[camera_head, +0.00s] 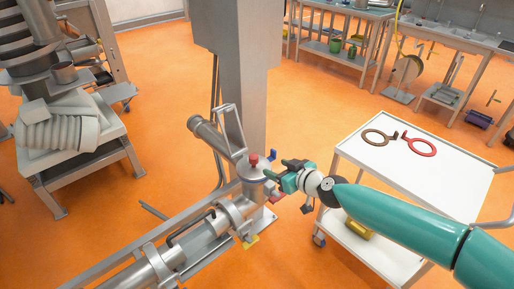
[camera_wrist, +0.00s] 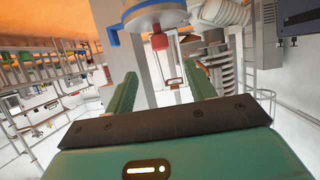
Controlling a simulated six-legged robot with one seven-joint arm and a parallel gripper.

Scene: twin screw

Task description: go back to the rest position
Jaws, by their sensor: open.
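My gripper (camera_head: 274,169) is at the end of my teal arm, close to the right of the steel twin-screw machine's upright housing (camera_head: 256,172). A red knob (camera_head: 253,160) stands on top of that housing, just beyond the fingertips. In the wrist view my gripper (camera_wrist: 164,82) has its two green fingers spread apart with nothing between them. The red knob (camera_wrist: 158,41) shows there past the fingertips, apart from both fingers, below a round metal part with a blue edge (camera_wrist: 140,14). The wrist view looks tilted or upside down.
A white cart (camera_head: 373,167) stands under and beside my arm, with a brown ring tool (camera_head: 374,137) and a red ring tool (camera_head: 420,147) on top. A grey column (camera_head: 237,80) rises behind the machine. Open orange floor (camera_head: 160,110) lies to the left. Benches (camera_head: 345,60) stand at the back.

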